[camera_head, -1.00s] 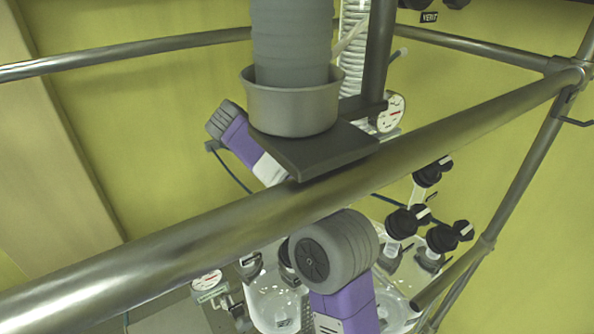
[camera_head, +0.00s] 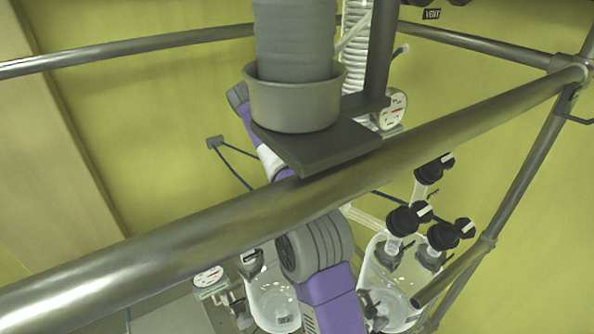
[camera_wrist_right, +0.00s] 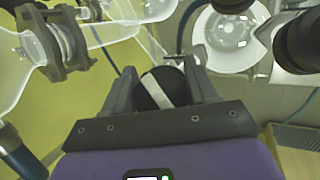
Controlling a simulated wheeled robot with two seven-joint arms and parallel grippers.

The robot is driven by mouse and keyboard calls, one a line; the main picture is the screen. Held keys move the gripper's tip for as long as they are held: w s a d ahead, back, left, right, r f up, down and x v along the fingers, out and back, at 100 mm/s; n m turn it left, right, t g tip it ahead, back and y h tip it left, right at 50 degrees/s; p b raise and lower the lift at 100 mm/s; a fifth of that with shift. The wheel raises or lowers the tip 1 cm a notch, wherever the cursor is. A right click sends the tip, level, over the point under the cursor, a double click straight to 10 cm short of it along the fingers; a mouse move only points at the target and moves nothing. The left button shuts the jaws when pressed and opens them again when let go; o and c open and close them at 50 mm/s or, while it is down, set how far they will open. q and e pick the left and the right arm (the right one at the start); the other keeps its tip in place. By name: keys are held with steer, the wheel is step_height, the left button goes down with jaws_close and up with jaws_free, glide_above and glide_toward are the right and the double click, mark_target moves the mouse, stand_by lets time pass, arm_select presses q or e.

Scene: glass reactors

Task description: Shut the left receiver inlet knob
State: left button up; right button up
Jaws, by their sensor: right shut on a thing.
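In the right wrist view, my right gripper (camera_wrist_right: 158,72) is shut on a round black knob (camera_wrist_right: 158,92) with a white bar across its face. The bar lies at a slant between the two fingers. In the head view, the left glass receiver (camera_head: 274,304) is partly hidden behind a purple and grey arm link of mine. A black fitting (camera_head: 250,262) shows at its top left. The right glass receiver (camera_head: 388,288) stands beside it. My right gripper's fingers are hidden in the head view, and my left gripper is not seen.
A thick metal rail (camera_head: 200,262) crosses the head view in front of the glassware. A metal pot (camera_head: 295,105) stands on a dark plate (camera_head: 315,150) above it. Several black knobs with white bars (camera_head: 408,218) are at the right. A gauge (camera_head: 208,277) is lower left.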

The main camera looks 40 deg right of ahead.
stand_by(0.3)
steer(key=o, duration=1)
steer(key=shift+c, duration=0.2)
steer(key=shift+n, duration=0.3)
